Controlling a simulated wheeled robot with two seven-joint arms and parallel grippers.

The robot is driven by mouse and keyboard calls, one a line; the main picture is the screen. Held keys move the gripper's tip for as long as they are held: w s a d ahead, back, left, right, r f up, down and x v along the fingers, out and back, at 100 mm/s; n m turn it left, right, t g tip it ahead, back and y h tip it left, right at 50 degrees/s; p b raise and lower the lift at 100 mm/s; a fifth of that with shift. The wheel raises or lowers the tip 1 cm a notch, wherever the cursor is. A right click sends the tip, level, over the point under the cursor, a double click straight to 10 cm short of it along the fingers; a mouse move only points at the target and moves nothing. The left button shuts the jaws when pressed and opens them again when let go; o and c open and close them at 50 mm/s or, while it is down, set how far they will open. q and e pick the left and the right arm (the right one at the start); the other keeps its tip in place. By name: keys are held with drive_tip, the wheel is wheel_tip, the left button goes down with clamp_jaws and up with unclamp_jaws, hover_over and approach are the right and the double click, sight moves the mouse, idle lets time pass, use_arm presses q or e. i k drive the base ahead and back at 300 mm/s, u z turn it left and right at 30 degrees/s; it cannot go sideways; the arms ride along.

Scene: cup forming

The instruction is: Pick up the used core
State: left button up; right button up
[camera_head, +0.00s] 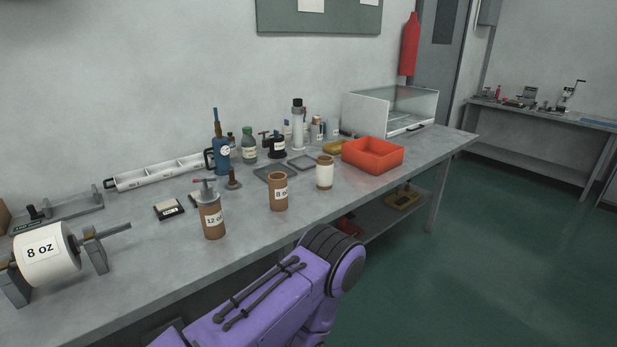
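No single item is marked as the used core, and I cannot tell which one it is. A white paper roll labelled "8 oz" (47,254) hangs on a shaft in a grey stand at the left end of the bench. A brown cylinder labelled "12 oz" (213,222) stands upright with a metal piece on top. A shorter brown cylinder labelled "8 oz" (279,191) stands to its right. A cylinder with a white band and brown ends (325,173) stands further right. Neither of my grippers shows; only a purple arm link of mine is at the bottom.
The grey bench (150,262) has clear room along its front left. An orange bin (372,154) and a glass-topped case (392,108) stand at the right. A blue bottle (222,155), other bottles and a long white rack (160,172) line the back.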

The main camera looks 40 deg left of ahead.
sight(325, 163)
drive_tip(key=u, duration=1.05)
drive_tip(key=i, duration=0.2)
